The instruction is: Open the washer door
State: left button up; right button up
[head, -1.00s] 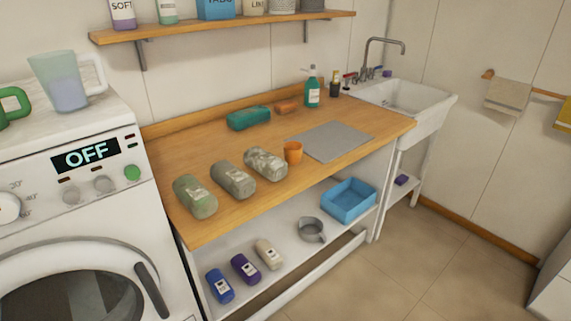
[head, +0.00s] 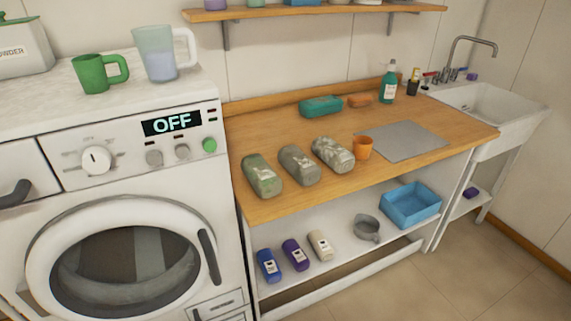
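The white washer (head: 225,255) stands at the left in the head view, and its display (head: 171,123) reads OFF. Its round front door (head: 60,230) has a pale ring around dark glass and looks closed. A dark upright handle (head: 209,257) sits on the right side of the door. Neither of my grippers is in view.
A green mug (head: 94,73) and a pitcher (head: 157,55) stand on the washer. The floor (head: 400,285) in front looks clear.

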aim_at(44, 291)
jog(key=j+u, duration=0.2)
jog(key=u, duration=0.15)
jog(key=k+j+u, duration=0.1)
jog(key=u, duration=0.2)
jog(key=j+u, duration=0.35)
